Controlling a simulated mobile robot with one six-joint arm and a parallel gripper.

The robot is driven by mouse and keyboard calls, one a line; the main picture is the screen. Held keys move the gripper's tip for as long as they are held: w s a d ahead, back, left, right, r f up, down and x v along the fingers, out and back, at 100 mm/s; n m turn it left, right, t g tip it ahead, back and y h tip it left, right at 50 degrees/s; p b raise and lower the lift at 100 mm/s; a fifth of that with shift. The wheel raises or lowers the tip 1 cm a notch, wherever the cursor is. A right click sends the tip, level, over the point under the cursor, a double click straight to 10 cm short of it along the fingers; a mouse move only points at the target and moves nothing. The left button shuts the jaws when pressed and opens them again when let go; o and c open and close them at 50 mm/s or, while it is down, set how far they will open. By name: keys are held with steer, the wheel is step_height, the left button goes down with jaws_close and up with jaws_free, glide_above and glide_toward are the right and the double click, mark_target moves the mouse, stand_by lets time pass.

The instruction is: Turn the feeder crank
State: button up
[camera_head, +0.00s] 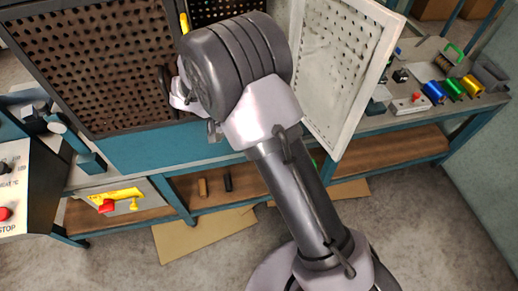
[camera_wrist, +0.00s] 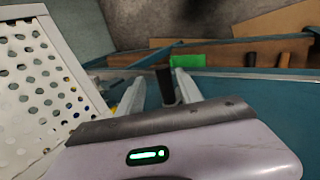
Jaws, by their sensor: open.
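My gripper (camera_wrist: 160,84) is open in the wrist view, its two pale fingers apart. A dark, tapered handle-like piece (camera_wrist: 165,86) shows between them; I cannot tell whether they touch it. In the head view my gripper (camera_head: 181,98) is mostly hidden behind my wrist, in front of the dark perforated panel (camera_head: 90,60). A dark upright handle (camera_head: 163,80) shows just left of it. No part is clearly recognisable as the feeder crank; a small yellow lever-like part (camera_head: 133,204) sits beside a red knob (camera_head: 106,206) at lower left.
A white perforated door (camera_head: 335,70) stands open to the right of my arm. The bench beyond holds blue, green and yellow rolls (camera_head: 453,86). A control box with a red stop button (camera_head: 5,213) is at far left. A low wooden shelf (camera_head: 235,190) runs below.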

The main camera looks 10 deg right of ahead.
steer(key=s+r+p, duration=0.1)
steer(key=s+r, duration=0.1)
steer(key=s, duration=0.6)
steer(key=s+d+r+p, duration=0.1)
steer(key=s, duration=0.7)
steer(key=shift+d+r, duration=0.15)
steer(key=shift+r, duration=0.2)
